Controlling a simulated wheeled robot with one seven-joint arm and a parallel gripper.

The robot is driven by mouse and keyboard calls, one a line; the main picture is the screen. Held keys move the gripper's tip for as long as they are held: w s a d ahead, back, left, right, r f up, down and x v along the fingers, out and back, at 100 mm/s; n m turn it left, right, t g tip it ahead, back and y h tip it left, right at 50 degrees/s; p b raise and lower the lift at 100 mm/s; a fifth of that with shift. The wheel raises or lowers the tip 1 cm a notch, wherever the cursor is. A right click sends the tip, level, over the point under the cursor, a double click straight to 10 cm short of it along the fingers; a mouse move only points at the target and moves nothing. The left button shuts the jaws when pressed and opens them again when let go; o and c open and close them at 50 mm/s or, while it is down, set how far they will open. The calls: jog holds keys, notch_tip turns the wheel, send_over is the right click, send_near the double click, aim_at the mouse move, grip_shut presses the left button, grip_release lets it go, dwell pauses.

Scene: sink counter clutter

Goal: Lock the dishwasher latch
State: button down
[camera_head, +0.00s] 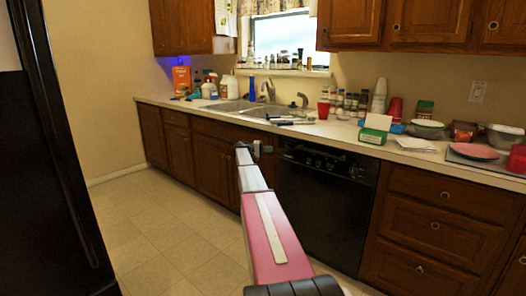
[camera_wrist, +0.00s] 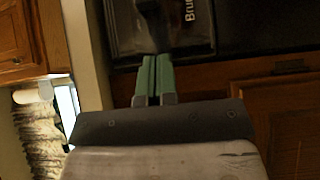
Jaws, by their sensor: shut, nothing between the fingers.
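The black dishwasher (camera_head: 322,205) is built in under the counter, with its control panel (camera_head: 328,159) along the top. Its door looks closed. My gripper (camera_head: 270,149) is at the panel's upper left end, just below the counter edge. In the wrist view its two green fingers (camera_wrist: 155,57) are pressed together with nothing between them. A dark protruding part (camera_wrist: 152,22), perhaps the latch, lies right at the fingertips; I cannot tell whether they touch it. Beside it is a black panel (camera_wrist: 188,35) with partly cut-off lettering. The latch's position is unclear.
Wooden cabinets (camera_head: 213,164) stand left of the dishwasher and drawers (camera_head: 440,226) to its right. The counter above holds a sink (camera_head: 236,106), a white and green box (camera_head: 375,128) and other clutter. The tiled floor (camera_head: 165,240) is clear. A black appliance (camera_head: 50,170) stands at the far left.

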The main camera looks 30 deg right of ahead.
aim_at(294, 151)
jog(key=s+d, duration=0.3)
jog(key=d, duration=0.1)
jog(key=shift+s, duration=0.4)
jog(key=shift+s+d, duration=0.25)
jog(key=shift+s, duration=0.35)
jog(key=s, duration=0.1)
jog(key=s+d, duration=0.1)
jog(key=s, duration=0.1)
jog(key=shift+s+d, duration=0.25)
jog(key=shift+s, duration=0.15)
jog(key=shift+w, duration=0.1)
jog(key=w, duration=0.2)
jog(key=w+a, duration=0.1)
jog(key=w, duration=0.1)
jog(key=shift+a, duration=0.2)
jog(key=v, duration=1)
jog(key=shift+s, duration=0.2)
